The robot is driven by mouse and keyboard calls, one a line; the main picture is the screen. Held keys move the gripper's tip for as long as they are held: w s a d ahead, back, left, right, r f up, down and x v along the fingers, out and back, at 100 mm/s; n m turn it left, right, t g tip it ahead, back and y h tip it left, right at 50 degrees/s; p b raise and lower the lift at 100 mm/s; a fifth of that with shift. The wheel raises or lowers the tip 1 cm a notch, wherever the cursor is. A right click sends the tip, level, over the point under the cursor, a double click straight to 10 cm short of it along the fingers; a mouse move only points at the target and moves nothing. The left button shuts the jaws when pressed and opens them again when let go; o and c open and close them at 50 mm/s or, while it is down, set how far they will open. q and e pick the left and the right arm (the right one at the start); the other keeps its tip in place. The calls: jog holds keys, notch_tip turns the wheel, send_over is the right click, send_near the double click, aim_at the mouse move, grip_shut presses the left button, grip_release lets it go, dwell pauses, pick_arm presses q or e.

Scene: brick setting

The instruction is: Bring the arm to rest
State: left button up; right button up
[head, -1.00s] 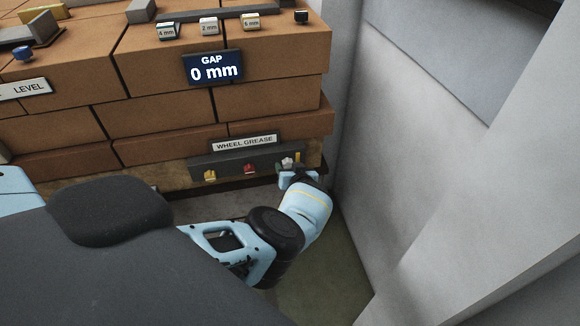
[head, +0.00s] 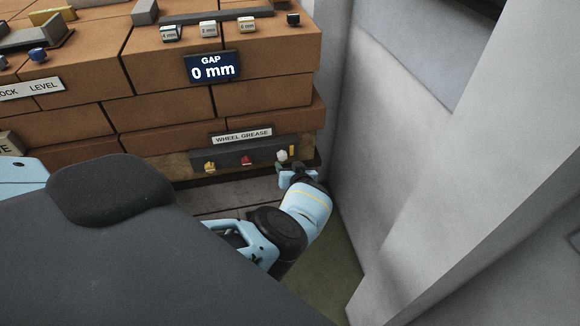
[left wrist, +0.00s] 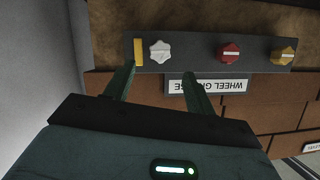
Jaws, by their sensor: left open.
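My left gripper (head: 289,171) is at the lower right of the brick stack in the head view. In the left wrist view the gripper (left wrist: 158,69) has its two dark fingers spread apart with nothing between them. A white knob (left wrist: 160,50) on a dark panel lies just beyond the fingertips; it also shows in the head view (head: 282,156). I cannot tell the exact distance to it. A yellow bar (left wrist: 138,52) stands beside the knob. My right gripper is not in view.
The brick stack (head: 165,112) bears a GAP 0 mm sign (head: 212,67). A pale wall (head: 395,130) stands close on the right.

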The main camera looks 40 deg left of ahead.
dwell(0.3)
pick_arm(q)
jog(key=s+a+m+t+h+p, duration=0.1)
jog(key=s+a+m+t, duration=0.15)
jog(key=s+a, duration=0.5)
jog(key=s+a+m+t+p, duration=0.1)
jog(key=s+a+m+p, duration=0.3)
jog(key=s, duration=0.6)
jog(key=s+d+m+g+h, duration=0.1)
jog(key=s+d+h, duration=0.5)
jog(key=s+d, duration=0.7)
jog(key=s+d+m+g+h, duration=0.1)
jog(key=s+d+h, duration=0.5)
jog(key=s+d, duration=0.7)
jog(key=d+r+m, duration=0.1)
jog(key=d, duration=0.4)
jog(key=shift+s+m+g, duration=0.25)
jog(key=shift+m+g, duration=0.1)
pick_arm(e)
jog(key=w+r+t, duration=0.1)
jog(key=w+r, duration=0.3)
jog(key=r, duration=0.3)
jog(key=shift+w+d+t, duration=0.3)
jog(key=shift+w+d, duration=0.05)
